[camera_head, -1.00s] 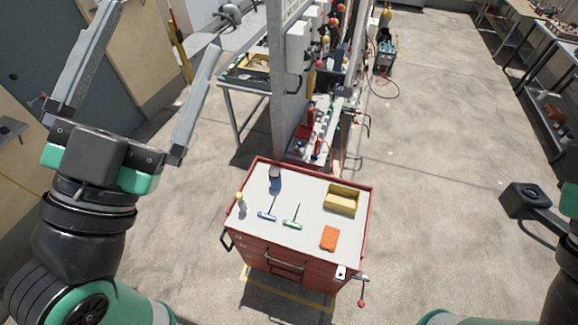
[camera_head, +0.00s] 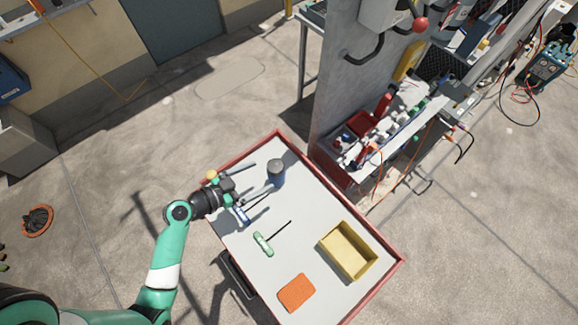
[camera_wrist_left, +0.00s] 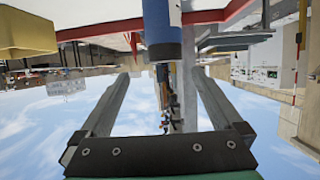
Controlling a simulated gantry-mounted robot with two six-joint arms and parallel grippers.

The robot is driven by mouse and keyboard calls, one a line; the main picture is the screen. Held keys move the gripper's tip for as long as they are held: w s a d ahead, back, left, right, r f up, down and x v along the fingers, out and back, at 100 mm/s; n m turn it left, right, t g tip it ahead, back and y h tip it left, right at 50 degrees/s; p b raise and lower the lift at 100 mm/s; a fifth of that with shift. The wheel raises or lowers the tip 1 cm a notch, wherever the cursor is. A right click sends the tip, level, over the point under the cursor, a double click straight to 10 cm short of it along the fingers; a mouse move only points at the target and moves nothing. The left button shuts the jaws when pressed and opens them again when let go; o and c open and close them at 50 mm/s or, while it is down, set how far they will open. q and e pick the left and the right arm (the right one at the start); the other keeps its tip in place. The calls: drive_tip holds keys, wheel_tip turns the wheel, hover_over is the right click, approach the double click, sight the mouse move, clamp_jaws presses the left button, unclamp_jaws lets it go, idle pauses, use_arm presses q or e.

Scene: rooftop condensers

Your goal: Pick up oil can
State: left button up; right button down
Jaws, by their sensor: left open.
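A blue cylinder with a dark grey cap (camera_head: 277,178), which looks like the oil can, stands upright on the cart top (camera_head: 310,210). The left wrist view is upside down and shows the blue can (camera_wrist_left: 161,22) ahead, between the lines of the two fingers. My left gripper (camera_head: 262,174) is open and low over the cart's left side, with its fingertips pointing at the can. It also shows in the left wrist view (camera_wrist_left: 160,75) with empty space between the fingers. Whether the fingertips touch the can is unclear. My right gripper is out of view.
A blue-handled tool (camera_head: 243,214) lies close below the left gripper. A green-handled tool (camera_head: 264,243), an orange block (camera_head: 296,292) and a yellow bin (camera_head: 347,250) are on the cart. A yellow-topped item (camera_head: 212,175) is beside my wrist. A grey panel (camera_head: 345,110) rises behind.

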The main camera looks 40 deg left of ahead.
sight(270, 169)
use_arm(q)
drive_tip(key=x, duration=0.4)
drive_tip(key=a+f+x, duration=0.1)
drive_tip(key=x, duration=0.6)
drive_tip(key=shift+w+r, duration=0.15)
drive_tip(key=shift+r, duration=0.1)
clamp_jaws()
idle(0.3)
